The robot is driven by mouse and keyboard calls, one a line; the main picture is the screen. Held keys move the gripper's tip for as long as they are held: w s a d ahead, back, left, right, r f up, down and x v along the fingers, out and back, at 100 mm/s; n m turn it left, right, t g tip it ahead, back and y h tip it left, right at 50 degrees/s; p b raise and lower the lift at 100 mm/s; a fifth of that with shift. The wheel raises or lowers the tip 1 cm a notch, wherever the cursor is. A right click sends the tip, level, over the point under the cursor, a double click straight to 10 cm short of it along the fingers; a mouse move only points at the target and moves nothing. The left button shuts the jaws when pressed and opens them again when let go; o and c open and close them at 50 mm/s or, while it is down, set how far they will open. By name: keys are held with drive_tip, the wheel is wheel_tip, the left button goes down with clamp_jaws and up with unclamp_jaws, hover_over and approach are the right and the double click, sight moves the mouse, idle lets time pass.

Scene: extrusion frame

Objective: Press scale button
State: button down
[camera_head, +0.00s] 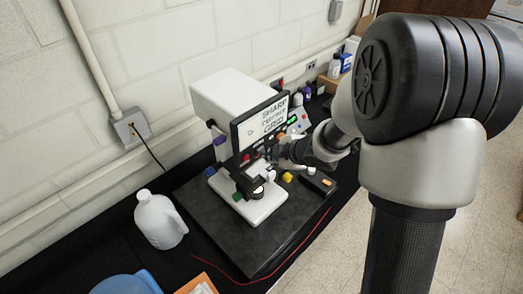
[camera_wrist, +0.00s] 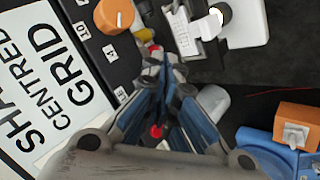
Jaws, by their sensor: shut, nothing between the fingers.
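A white instrument (camera_head: 228,92) with a dark-framed screen (camera_head: 268,122) reading "SHARP CENTRED GRID" stands on a dark base plate (camera_head: 262,232). Its panel also shows in the wrist view (camera_wrist: 45,85), with an orange knob (camera_wrist: 114,15) and small number labels. My gripper (camera_wrist: 154,62) is shut and empty, pointing at a small red button (camera_wrist: 154,48) just beyond its fingertips. I cannot tell whether they touch. No button is legibly labelled as the scale button. In the head view my gripper (camera_head: 278,158) is at the screen's lower right, partly hidden by my arm.
A white jug (camera_head: 160,220) stands left of the base plate. A white stage block (camera_wrist: 235,20) is near my fingers at upper right. An orange switch box (camera_wrist: 296,125) and blue part (camera_wrist: 270,155) lie to the right.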

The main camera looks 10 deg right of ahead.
drive_tip(key=shift+w+a, duration=0.25)
drive_tip(key=shift+w, duration=0.05)
idle(0.4)
idle(0.3)
drive_tip(key=shift+s+d, duration=0.5)
drive_tip(key=shift+s, duration=0.2)
drive_tip(key=shift+s+d, duration=0.75)
drive_tip(key=shift+s, duration=0.25)
drive_tip(key=shift+s+d, duration=0.75)
drive_tip(key=shift+s, duration=0.25)
